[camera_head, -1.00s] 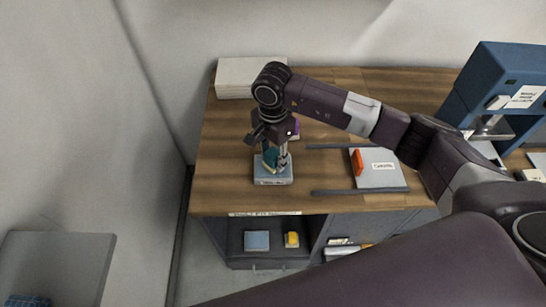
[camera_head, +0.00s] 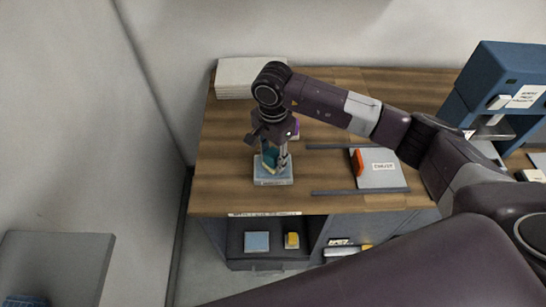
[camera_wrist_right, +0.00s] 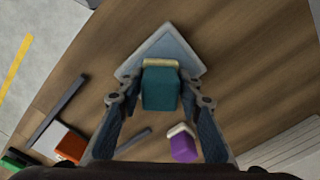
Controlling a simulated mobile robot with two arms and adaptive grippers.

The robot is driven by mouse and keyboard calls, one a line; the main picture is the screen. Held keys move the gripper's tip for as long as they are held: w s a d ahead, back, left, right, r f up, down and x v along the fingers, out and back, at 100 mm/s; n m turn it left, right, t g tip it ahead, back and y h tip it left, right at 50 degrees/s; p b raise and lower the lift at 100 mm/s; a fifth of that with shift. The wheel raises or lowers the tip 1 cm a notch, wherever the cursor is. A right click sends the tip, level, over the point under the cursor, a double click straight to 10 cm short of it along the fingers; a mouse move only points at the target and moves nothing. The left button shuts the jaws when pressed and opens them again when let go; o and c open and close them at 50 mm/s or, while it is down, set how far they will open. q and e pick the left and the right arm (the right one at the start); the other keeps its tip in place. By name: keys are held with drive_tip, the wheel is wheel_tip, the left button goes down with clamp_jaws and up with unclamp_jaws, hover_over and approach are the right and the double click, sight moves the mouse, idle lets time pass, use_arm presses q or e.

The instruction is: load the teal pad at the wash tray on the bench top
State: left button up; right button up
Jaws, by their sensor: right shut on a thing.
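The teal pad (camera_wrist_right: 160,92), a block with a cream-coloured face at one end, is between the fingers of my right gripper (camera_wrist_right: 162,100). The gripper is shut on it. In the head view the pad (camera_head: 270,157) shows partly behind the fingers of my right gripper (camera_head: 274,160), which points down. The wash tray (camera_head: 273,181), pale blue-grey with a small label on its front, is under the pad on the bench top. In the wrist view the tray (camera_wrist_right: 168,45) shows beyond the pad. Whether the pad touches the tray cannot be told. My left gripper is not in view.
A purple pad (camera_wrist_right: 183,145) stands on the bench (camera_head: 225,190) near the gripper. To the right are dark rails (camera_head: 360,191) and a grey labelled plate (camera_head: 382,172) with an orange block (camera_head: 357,162). A white stack (camera_head: 235,78) stands behind; a blue frame (camera_head: 490,85) stands far right.

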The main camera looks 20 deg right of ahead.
sight(273, 153)
drive_tip(key=shift+s, duration=0.1)
drive_tip(key=shift+r+p, duration=0.45)
drive_tip(key=shift+r, duration=0.4)
drive_tip(key=shift+r+p, duration=0.95)
drive_tip(key=shift+r, duration=1.7)
